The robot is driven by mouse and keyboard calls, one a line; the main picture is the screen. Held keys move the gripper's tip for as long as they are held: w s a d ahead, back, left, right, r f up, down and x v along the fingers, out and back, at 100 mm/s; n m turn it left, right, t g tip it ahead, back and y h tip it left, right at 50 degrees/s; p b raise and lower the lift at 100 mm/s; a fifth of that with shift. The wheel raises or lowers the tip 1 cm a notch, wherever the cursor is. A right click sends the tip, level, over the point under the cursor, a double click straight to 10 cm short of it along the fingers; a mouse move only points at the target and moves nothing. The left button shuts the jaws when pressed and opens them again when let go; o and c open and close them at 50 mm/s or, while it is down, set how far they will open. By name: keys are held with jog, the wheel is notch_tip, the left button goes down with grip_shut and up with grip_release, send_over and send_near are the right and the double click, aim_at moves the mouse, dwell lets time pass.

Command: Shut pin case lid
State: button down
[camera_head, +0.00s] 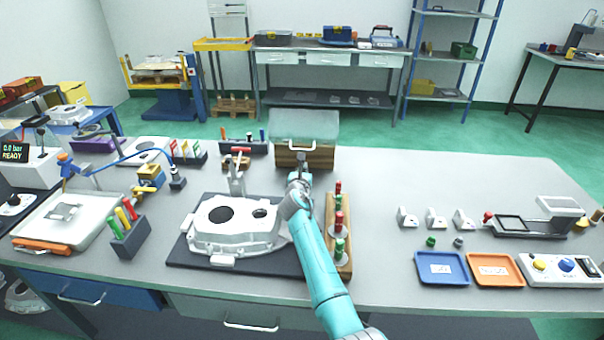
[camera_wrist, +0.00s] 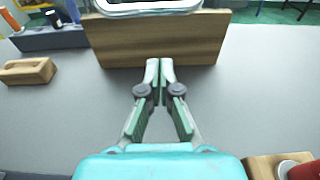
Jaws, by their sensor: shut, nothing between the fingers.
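The pin case (camera_head: 318,160) is a wooden box near the back edge of the table, in the middle of the head view. Its pale, see-through lid (camera_head: 303,122) stands raised above the box, tilted back. In the wrist view the case's wooden front (camera_wrist: 115,40) spans the top, with a pale rim above it. My gripper (camera_head: 297,177) is in front of the case. In the wrist view my gripper (camera_wrist: 160,66) has its fingertips together, with nothing between them, close to the lower edge of the wooden front. I cannot tell whether they touch it.
A white casting (camera_head: 235,238) sits on a dark mat left of my arm. A wooden rack (camera_head: 343,265) with red and green pins stands right of my arm. A small wooden block (camera_wrist: 28,72) lies left of the case. The table right of the case is clear.

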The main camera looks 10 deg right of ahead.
aim_at(304, 134)
jog(key=shift+x, duration=0.9)
jog(key=shift+w+r, duration=0.1)
jog(key=shift+w, duration=0.05)
jog(key=r, duration=0.3)
jog(key=shift+s+a+r, duration=0.1)
jog(key=shift+s+r, duration=0.25)
jog(key=shift+s, duration=0.05)
jog(key=shift+a+r, duration=0.1)
jog(key=shift+r, duration=0.05)
